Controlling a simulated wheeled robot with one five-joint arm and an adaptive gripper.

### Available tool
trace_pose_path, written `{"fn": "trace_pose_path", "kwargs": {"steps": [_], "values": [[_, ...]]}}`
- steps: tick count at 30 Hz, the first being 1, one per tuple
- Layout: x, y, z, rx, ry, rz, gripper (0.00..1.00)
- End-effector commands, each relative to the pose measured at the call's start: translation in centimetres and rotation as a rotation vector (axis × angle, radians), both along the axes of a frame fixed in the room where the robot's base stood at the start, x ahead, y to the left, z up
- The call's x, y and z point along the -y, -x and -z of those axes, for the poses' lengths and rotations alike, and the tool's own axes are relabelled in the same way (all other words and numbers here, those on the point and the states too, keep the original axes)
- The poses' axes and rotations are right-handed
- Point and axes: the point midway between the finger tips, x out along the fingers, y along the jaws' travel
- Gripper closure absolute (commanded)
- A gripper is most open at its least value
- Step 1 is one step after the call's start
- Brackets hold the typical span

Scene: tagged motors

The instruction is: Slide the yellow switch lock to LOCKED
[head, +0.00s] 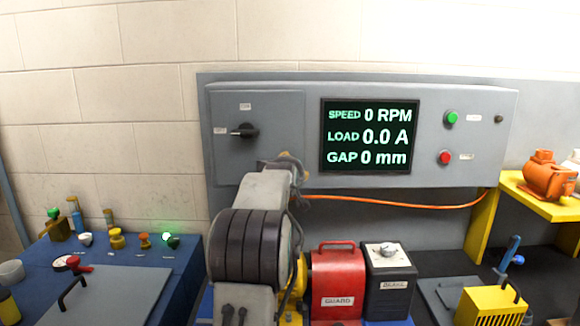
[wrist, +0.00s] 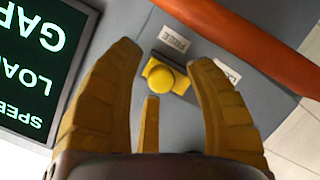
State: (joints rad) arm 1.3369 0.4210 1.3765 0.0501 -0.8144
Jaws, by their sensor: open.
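The yellow switch lock (wrist: 165,77) shows in the wrist view as a round knob on a small yellow slider, set on the grey panel. A white FREE label (wrist: 173,40) is close to it. A second label (wrist: 228,72) lies to the right, partly covered by a finger, so its word cannot be read in full. The slider sits nearer the FREE label. My gripper (wrist: 163,58) is open, its yellow fingers on either side of the knob with gaps visible; contact cannot be told. In the head view my arm hides the lock.
The grey control panel (head: 260,100) carries a black rotary switch (head: 244,130), a display (head: 370,135), a green button (head: 451,117) and a red button (head: 445,157). An orange cable (head: 400,204) runs below. A red guard box (head: 338,285) and a brake box (head: 390,280) stand beneath.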

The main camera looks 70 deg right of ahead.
Motion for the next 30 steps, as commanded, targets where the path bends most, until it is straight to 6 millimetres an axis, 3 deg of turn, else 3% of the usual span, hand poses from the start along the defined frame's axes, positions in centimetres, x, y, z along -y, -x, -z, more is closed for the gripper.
{"fn": "trace_pose_path", "kwargs": {"steps": [15, 30], "values": [[0.59, -0.14, 0.19, 0.0, 0.0, 0.0, 0.51], [0.57, -0.13, 0.17, 0.0, 0.0, 0.0, 0.95]]}}
